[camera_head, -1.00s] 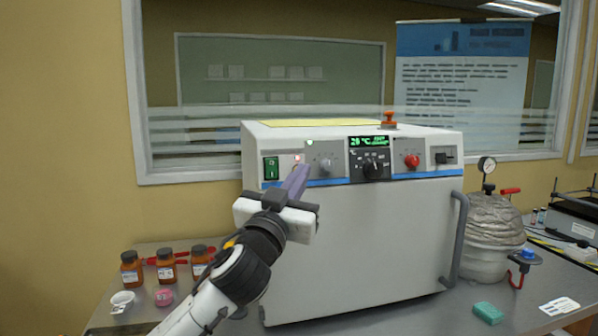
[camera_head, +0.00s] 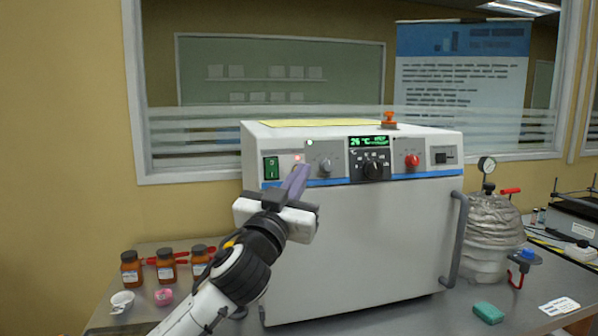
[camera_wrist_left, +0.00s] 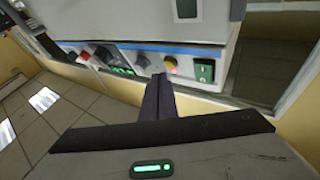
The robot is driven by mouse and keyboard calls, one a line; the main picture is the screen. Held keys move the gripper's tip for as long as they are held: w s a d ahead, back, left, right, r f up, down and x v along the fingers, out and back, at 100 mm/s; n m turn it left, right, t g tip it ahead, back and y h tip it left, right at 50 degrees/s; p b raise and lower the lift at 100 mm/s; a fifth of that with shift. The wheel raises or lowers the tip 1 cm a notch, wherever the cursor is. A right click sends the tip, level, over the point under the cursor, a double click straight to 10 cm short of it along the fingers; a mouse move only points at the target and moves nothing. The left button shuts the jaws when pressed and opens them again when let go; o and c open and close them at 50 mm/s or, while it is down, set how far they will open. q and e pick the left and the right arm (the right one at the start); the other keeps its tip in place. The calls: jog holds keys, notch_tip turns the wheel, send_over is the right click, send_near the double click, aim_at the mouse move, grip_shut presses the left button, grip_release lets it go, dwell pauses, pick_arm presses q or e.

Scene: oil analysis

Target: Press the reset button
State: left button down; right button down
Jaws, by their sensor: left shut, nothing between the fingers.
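The white oven-like machine (camera_head: 350,240) stands on the bench with a control panel on its upper front. My left gripper (camera_head: 300,170) is shut and empty, its purple-grey fingertips at the left part of the panel, right of the green switch (camera_head: 271,168). A small lit orange-red spot (camera_head: 298,158) shows just above the fingertips. In the left wrist view the fingertips (camera_wrist_left: 158,80) point at a round yellow-orange button (camera_wrist_left: 170,63) beside the green switch (camera_wrist_left: 204,72). I cannot tell whether they touch it, or read its label. My right gripper is not in view.
The panel also has a grey knob (camera_head: 325,165), a green display (camera_head: 367,141), a black dial (camera_head: 373,167) and a red knob (camera_head: 412,160). Brown bottles (camera_head: 166,265) stand at the left. A wrapped vessel with a gauge (camera_head: 490,235) stands at the right.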

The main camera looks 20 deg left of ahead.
pick_arm(q)
jog(key=shift+w, duration=0.1)
jog(key=shift+w+a+f, duration=0.1)
jog(key=shift+w+a, duration=0.1)
jog(key=shift+w+a, duration=0.25)
jog(key=shift+w, duration=0.05)
dwell(0.7)
dwell(0.4)
jog(key=shift+s+d, duration=0.45)
jog(key=shift+s, duration=0.15)
jog(key=shift+s+d+r+p, duration=0.2)
jog(key=shift+s+d, duration=0.25)
jog(key=shift+s, duration=0.25)
jog(key=shift+s+d+r+p, duration=0.15)
jog(key=shift+s+d+p, duration=0.05)
jog(key=shift+s+d, duration=0.4)
jog(key=shift+s+d+r+p, duration=0.2)
jog(key=shift+s+d, duration=0.15)
jog(key=shift+s, duration=0.4)
